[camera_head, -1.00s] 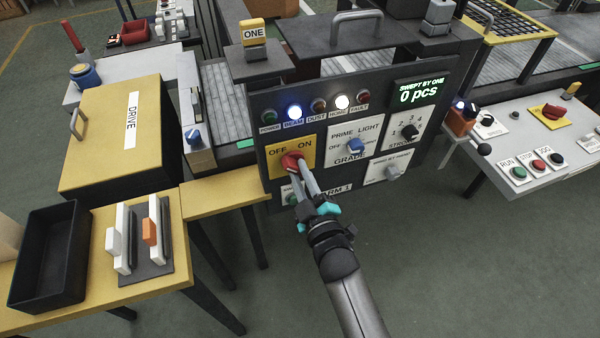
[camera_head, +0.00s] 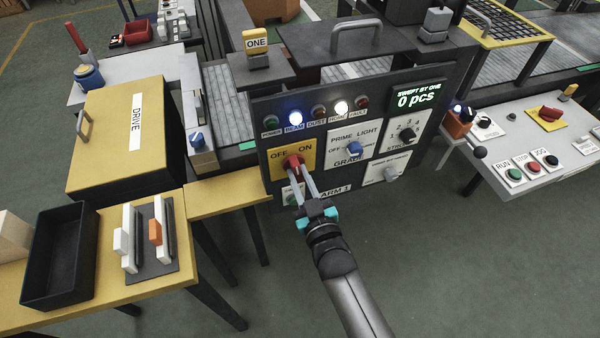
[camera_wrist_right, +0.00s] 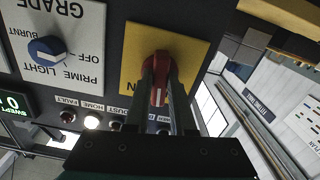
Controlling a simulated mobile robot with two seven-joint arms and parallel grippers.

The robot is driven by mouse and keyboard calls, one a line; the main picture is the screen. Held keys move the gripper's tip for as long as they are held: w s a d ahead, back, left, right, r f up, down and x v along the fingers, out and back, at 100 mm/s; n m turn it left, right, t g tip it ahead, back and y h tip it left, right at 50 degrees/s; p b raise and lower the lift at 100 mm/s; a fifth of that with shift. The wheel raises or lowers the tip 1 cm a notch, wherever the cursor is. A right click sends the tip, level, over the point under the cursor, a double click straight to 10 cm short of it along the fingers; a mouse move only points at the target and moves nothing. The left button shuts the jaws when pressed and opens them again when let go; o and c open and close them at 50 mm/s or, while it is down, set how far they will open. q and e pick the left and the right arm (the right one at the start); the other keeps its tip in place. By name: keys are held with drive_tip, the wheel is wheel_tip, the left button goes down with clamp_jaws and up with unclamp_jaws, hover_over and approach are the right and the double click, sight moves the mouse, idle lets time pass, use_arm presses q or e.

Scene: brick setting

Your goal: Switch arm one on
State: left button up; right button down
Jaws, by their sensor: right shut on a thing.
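The control panel (camera_head: 259,122) carries a yellow plate (camera_head: 306,175) marked OFF and ON, with a red rotary knob (camera_head: 292,161) on it. My right gripper (camera_head: 296,170) is shut on the knob; its fingers cover part of it. In the right wrist view, the fingers (camera_wrist_right: 161,92) close around the red knob (camera_wrist_right: 158,70), which points roughly along them. The knob's exact setting is hard to read. The display (camera_head: 416,97) reads "SWEPT BY ONE 0 pcs". The BEAM lamp (camera_head: 295,118) glows blue and the HOME lamp (camera_head: 341,108) white. My left gripper is not in view.
The blue GRADE knob (camera_head: 353,149) and black STROKE knob (camera_head: 408,134) sit right of the plate. A yellow bench (camera_head: 110,300) with a black tray (camera_head: 25,290) and a slider block stands left. The floor in front of the panel is open.

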drive_tip(key=m+p, duration=0.1)
drive_tip(key=m, duration=0.4)
drive_tip(key=shift+a+m, duration=0.1)
drive_tip(key=shift+m, duration=0.3)
drive_tip(key=m, duration=0.4)
drive_tip(key=shift+m, duration=0.4)
drive_tip(key=c, duration=0.8)
unclamp_jaws()
drive_tip(key=shift+o, duration=0.2)
drive_tip(key=shift+s, duration=0.1)
drive_tip(key=p+v, duration=0.1)
drive_tip(key=v, duration=1.4)
drive_tip(key=shift+r, duration=0.1)
